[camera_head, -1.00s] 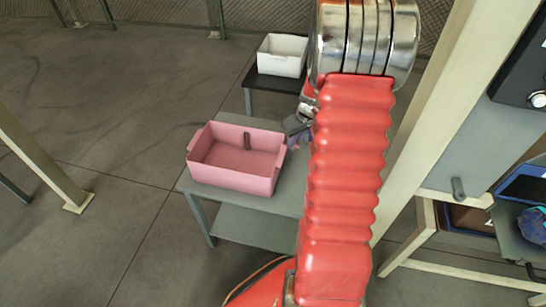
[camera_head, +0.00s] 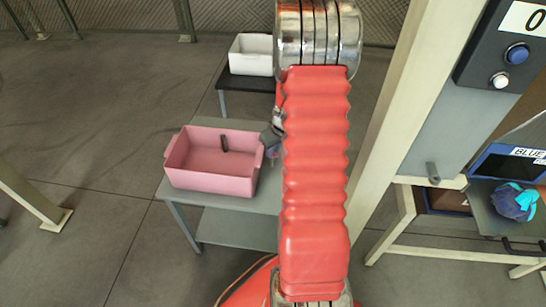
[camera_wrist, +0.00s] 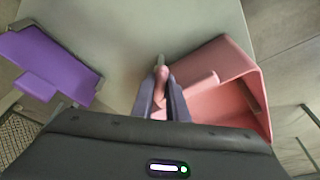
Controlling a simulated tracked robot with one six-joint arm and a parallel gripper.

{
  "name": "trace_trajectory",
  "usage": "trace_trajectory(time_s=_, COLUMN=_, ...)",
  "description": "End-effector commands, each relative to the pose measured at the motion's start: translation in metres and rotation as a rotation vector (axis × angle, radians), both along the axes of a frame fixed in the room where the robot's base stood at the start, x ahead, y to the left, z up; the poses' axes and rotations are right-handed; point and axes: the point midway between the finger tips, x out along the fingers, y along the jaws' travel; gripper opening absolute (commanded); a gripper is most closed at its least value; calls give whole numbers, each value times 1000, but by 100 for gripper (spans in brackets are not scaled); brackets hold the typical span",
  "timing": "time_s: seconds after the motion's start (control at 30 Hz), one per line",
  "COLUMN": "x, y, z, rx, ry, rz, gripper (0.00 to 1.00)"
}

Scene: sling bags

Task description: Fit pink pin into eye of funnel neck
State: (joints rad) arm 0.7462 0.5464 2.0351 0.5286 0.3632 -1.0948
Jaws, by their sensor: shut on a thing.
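My gripper (camera_head: 272,135) is beside the right end of a pink crate in the head view, partly hidden behind my red arm. In the wrist view my gripper's dark fingers (camera_wrist: 162,98) are shut on a slim pink piece, which looks like the pink pin (camera_wrist: 161,78). Its tip shows between the fingertips, with the grey table top behind it. The held piece is too small to make out in the head view. I cannot pick out a funnel neck or its eye for certain in either view.
The pink crate (camera_head: 212,186) stands on a grey table (camera_head: 240,203); its wall is close to my fingers in the wrist view (camera_wrist: 222,58). A purple item (camera_wrist: 50,62) lies left. A white bin (camera_head: 250,66) stands behind. A beam (camera_head: 388,130) and a blue bundle (camera_head: 514,203) are right.

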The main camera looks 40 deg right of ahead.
Motion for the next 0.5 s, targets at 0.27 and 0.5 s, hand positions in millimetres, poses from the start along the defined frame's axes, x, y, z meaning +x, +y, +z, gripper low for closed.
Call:
trace_trajectory(time_s=0.27, x=-1, y=0, z=-7, rx=1, ry=2, rz=-1, gripper=0)
trace_trajectory(time_s=0.5, x=-1, y=0, z=-33, rx=1, ry=1, rz=-2, gripper=0)
